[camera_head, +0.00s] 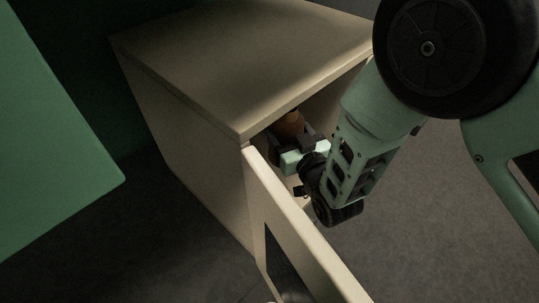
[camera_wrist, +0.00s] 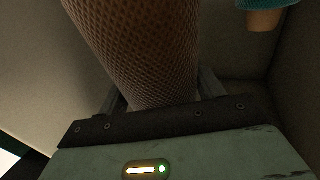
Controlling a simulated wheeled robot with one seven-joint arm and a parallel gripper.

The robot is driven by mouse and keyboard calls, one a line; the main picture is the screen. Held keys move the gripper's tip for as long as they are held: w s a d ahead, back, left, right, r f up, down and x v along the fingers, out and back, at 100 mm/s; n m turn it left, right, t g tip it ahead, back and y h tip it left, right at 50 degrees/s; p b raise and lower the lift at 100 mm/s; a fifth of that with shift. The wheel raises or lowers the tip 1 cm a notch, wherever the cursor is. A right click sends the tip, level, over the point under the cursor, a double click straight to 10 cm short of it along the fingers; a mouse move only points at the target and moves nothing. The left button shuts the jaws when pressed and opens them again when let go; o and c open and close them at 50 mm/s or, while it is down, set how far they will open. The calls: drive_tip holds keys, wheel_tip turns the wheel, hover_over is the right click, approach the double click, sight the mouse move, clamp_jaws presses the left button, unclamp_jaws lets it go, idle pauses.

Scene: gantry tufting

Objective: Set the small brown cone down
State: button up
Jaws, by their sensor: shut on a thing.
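The small brown cone (camera_wrist: 140,45) fills the upper middle of the wrist view, with a fine mesh-like texture. It also shows in the head view (camera_head: 288,124), partly hidden by the cabinet's top and my gripper. My gripper (camera_head: 292,142) reaches through the open front of the beige cabinet (camera_head: 238,70) and is shut on the cone. In the wrist view my gripper's fingers (camera_wrist: 160,95) stand on both sides of the cone's lower part. The wrist view does not show whether the cone touches a surface.
The cabinet's door (camera_head: 300,232) stands open at the front, close to my arm. A teal and tan object (camera_wrist: 264,18) is inside the cabinet, right of the cone. A green panel (camera_head: 50,140) is at the left. Grey floor (camera_head: 430,220) is clear at the right.

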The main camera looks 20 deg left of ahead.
wheel_tip(320, 180, down, 8)
drive_tip(key=b, duration=0.3)
drive_tip(key=shift+r+b, duration=0.2)
drive_tip(key=shift+b, duration=0.2)
drive_tip(key=shift+f, duration=0.2)
drive_tip(key=o, duration=1.1)
drive_tip(key=shift+r, duration=0.15)
drive_tip(key=p+v, duration=0.4)
drive_tip(key=v, duration=0.8)
drive_tip(key=shift+r+p, duration=0.1)
drive_tip(key=shift+p, duration=0.3)
